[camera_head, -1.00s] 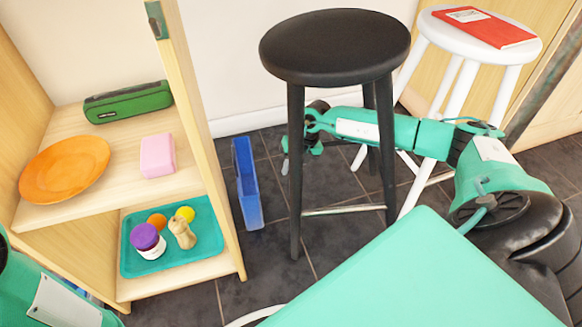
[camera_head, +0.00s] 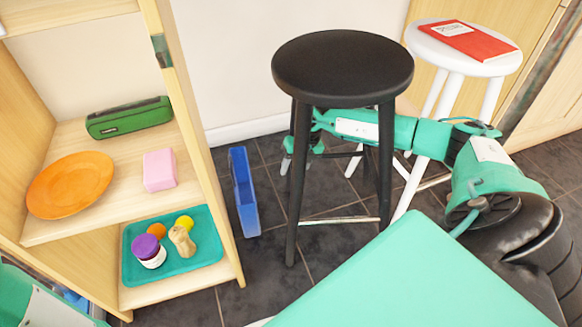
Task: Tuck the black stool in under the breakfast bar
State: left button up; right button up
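The black stool (camera_head: 342,68) stands upright on the dark floor in the middle of the view, with a round seat and a metal rung. My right arm comes in from the right and passes behind the stool's front legs, below the seat. My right gripper (camera_head: 303,152) is at the stool's front left leg, partly hidden behind it. I cannot tell whether its fingers are open or shut, or touch the leg. My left gripper is out of view; only part of my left arm shows at the lower left. I cannot make out the breakfast bar for certain.
A white stool (camera_head: 459,66) with a red book (camera_head: 461,40) stands close behind on the right. A wooden shelf unit (camera_head: 190,150) with an orange plate, green case, pink block and teal tray is on the left. A blue upright object (camera_head: 244,190) stands between shelf and black stool.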

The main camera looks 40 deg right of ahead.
jog(key=p+v, duration=0.2)
jog(key=v, duration=0.2)
jog(key=shift+d, duration=0.15)
dwell(0.4)
